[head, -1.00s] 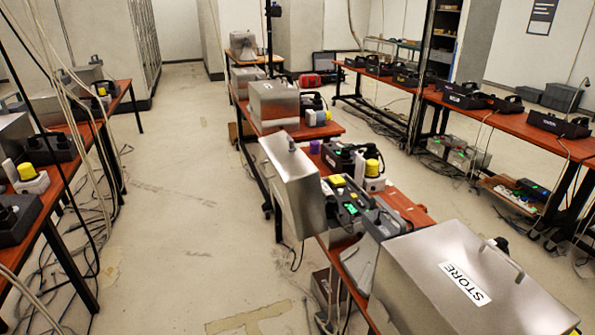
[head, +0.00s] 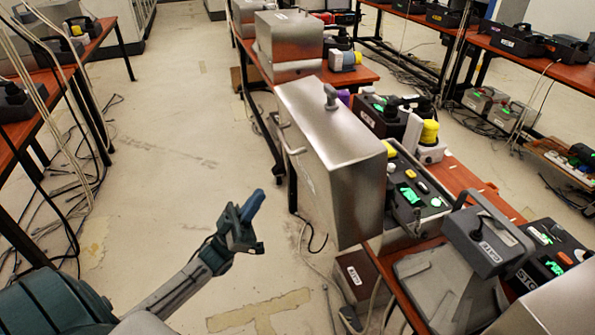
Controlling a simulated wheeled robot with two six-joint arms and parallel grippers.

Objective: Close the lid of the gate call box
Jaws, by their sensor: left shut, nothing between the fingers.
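An open call box (head: 438,212) sits on the red-brown bench right of centre, with green-lit buttons and a yellow cap at its panel. I cannot read a gate label on it. Its big silver lid (head: 335,160) stands open on the box's left side, above the aisle, with a grey knob on top and a bar handle on its left face. My left gripper (head: 252,222) is shut and empty over the aisle floor, left of the lid and apart from it in the picture. My right gripper is not in view.
A grey handset unit (head: 487,242) and a dark box with green lights (head: 545,250) are at the lower right. Closed silver boxes (head: 290,45) stand farther along the bench. Cables lie under the benches. The aisle floor (head: 185,130) is largely clear.

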